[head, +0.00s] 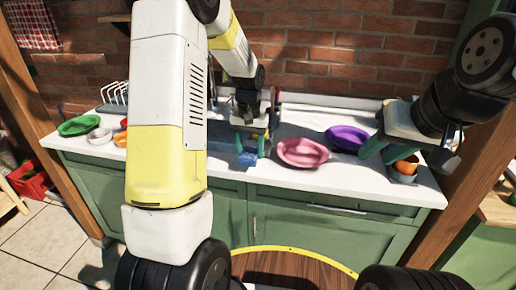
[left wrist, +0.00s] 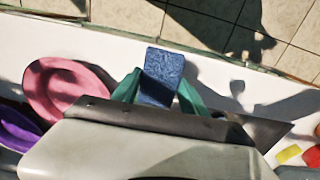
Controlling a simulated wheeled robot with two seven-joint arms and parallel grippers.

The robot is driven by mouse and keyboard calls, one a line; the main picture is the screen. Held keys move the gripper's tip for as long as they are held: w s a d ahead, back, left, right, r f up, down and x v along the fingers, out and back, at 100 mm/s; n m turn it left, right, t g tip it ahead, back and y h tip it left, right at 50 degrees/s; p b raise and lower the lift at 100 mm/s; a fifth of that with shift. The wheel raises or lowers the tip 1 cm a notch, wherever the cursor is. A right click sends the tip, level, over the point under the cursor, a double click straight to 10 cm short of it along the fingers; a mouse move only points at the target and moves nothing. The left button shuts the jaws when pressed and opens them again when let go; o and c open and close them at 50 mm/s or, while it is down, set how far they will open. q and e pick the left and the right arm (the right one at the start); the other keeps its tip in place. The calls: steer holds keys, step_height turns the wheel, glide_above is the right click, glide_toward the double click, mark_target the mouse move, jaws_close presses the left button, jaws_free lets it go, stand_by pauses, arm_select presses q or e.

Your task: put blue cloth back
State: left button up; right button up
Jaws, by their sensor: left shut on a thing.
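The blue cloth (head: 246,158) is a small textured blue rectangle over the white counter, near its front edge in the head view. In the left wrist view the blue cloth (left wrist: 161,76) sits between the green fingers. My left gripper (head: 250,146) is shut on it; the left gripper (left wrist: 159,92) shows also in the wrist view. Whether the cloth touches the counter I cannot tell. My right gripper (head: 410,158) is over the counter's right end, its fingers apart, in front of an orange bowl (head: 406,166).
The white counter (head: 330,182) holds a pink plate (head: 302,152) right of the left gripper, a purple plate (head: 347,138), a green plate (head: 80,125), white bowls (head: 100,135) and a dish rack (head: 113,97). A brick wall stands behind. My left arm hides part of the counter.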

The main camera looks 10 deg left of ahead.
mark_target(250, 151)
arm_select(q)
steer(key=shift+w+a, duration=0.25)
steer(key=shift+w, duration=0.15)
steer(key=shift+s+f, duration=0.1)
steer(key=shift+f, duration=1.7)
steer(key=shift+f, duration=0.15)
steer(key=o, duration=1.5)
steer(key=shift+c, duration=0.2)
